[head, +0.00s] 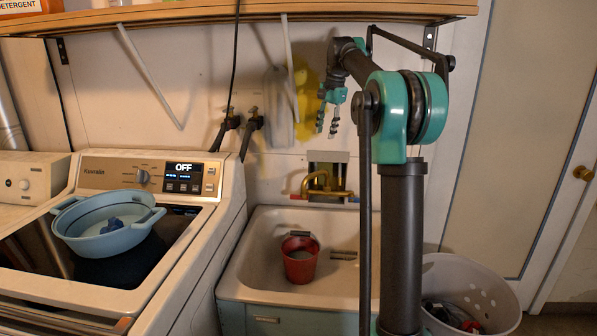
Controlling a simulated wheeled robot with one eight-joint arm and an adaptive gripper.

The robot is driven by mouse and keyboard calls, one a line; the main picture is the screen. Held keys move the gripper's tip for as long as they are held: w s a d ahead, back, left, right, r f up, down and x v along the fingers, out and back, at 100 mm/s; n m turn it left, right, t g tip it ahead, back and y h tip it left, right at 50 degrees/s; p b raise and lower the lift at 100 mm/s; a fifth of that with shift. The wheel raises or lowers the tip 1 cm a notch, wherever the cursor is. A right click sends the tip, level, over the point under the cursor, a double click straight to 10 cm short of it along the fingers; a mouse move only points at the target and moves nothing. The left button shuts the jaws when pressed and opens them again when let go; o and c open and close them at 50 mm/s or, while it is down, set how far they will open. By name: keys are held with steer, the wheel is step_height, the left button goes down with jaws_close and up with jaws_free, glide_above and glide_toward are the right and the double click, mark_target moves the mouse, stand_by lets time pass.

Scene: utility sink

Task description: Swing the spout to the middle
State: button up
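The brass spout (322,184) is on the faucet at the back of the utility sink (232,273), in front of a dark and grey panel on the wall. It is small in the head view, and I cannot tell exactly which way its tip points. My gripper (327,134) hangs above the faucet, fingers pointing down, well clear of the spout. Its two fingers are apart with nothing between them.
A red bucket (300,262) stands in the sink basin below the faucet. A washing machine with a blue tub (108,228) on top is at the left. A laundry basket (488,286) stands at the right. A wooden shelf (230,14) runs above. Yellow and grey items hang behind my gripper.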

glide_toward(316, 173)
steer(key=f, duration=0.2)
steer(key=w+f, duration=0.1)
steer(key=f, duration=0.2)
steer(key=a+f, duration=0.1)
steer(key=f, duration=0.2)
steer(key=shift+w+f, duration=0.2)
steer(key=shift+w, duration=0.2)
jaws_close()
